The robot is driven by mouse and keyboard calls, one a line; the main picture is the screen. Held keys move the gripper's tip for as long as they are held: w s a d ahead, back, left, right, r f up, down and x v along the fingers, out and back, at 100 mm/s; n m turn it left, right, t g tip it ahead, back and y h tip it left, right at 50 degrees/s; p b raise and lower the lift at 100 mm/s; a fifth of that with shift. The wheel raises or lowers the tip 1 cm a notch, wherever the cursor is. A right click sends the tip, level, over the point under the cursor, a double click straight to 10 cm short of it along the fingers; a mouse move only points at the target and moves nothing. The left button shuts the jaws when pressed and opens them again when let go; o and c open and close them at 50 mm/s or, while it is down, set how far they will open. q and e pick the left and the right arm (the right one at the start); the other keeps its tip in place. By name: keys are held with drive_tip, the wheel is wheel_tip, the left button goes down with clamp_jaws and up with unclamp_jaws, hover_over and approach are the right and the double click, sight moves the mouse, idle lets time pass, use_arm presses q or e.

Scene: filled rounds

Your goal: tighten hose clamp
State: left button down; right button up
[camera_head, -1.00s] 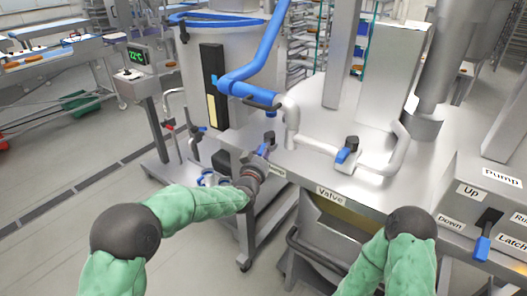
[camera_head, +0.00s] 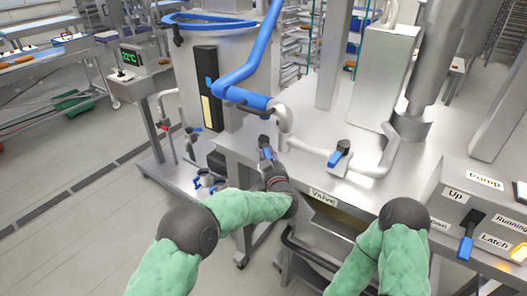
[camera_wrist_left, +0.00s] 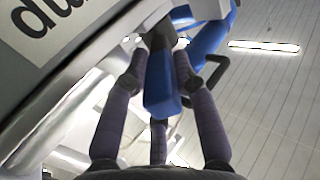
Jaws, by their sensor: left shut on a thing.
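The hose clamp's small lever (camera_head: 266,153) has a black knob and blue grip and stands at the left front corner of the steel table. My left gripper (camera_head: 271,168) is at this lever. In the left wrist view, my left gripper's fingers (camera_wrist_left: 160,75) close around the blue lever handle (camera_wrist_left: 161,98), which points toward the camera. A blue hose (camera_head: 245,75) comes down from the tank and joins a pale metal pipe (camera_head: 284,122) just behind the clamp. The clamp band itself is hidden. My right forearm shows at the lower right, but its gripper is out of view.
A blue-handled valve (camera_head: 339,155) sits on the pipe to the right, above a "Valve" label (camera_head: 323,197). A control box (camera_head: 480,205) with a blue lever (camera_head: 466,247) stands at the right. The steel tank (camera_head: 225,60) is behind. Open floor lies left.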

use_arm(q)
drive_tip(key=y, duration=0.1)
drive_tip(key=d+n+y+p, duration=0.1)
drive_tip(key=r+n+y, duration=0.1)
drive_tip(key=shift+w+d+g, duration=0.3)
drive_tip(key=shift+d+g, duration=0.05)
drive_tip(key=shift+g, duration=0.05)
drive_tip(key=shift+w+d+n+g+y+p, duration=0.15)
drive_tip(key=shift+d+n+g+y+p, duration=0.25)
drive_tip(key=shift+n+y, duration=0.35)
drive_tip(key=shift+w+d+n+g+y+p, duration=0.15)
drive_tip(key=shift+d+n+g+y+p, duration=0.25)
drive_tip(key=shift+y, duration=0.55)
drive_tip(key=shift+a, duration=0.1)
drive_tip(key=c, duration=1.1)
unclamp_jaws()
drive_tip(key=shift+w, duration=0.1)
drive_tip(key=shift+f, duration=0.15)
drive_tip(key=shift+f, duration=0.15)
drive_tip(key=shift+s, duration=0.3)
drive_tip(key=v, duration=1.1)
drive_tip(key=shift+s+d, duration=0.25)
drive_tip(key=shift+d, duration=0.1)
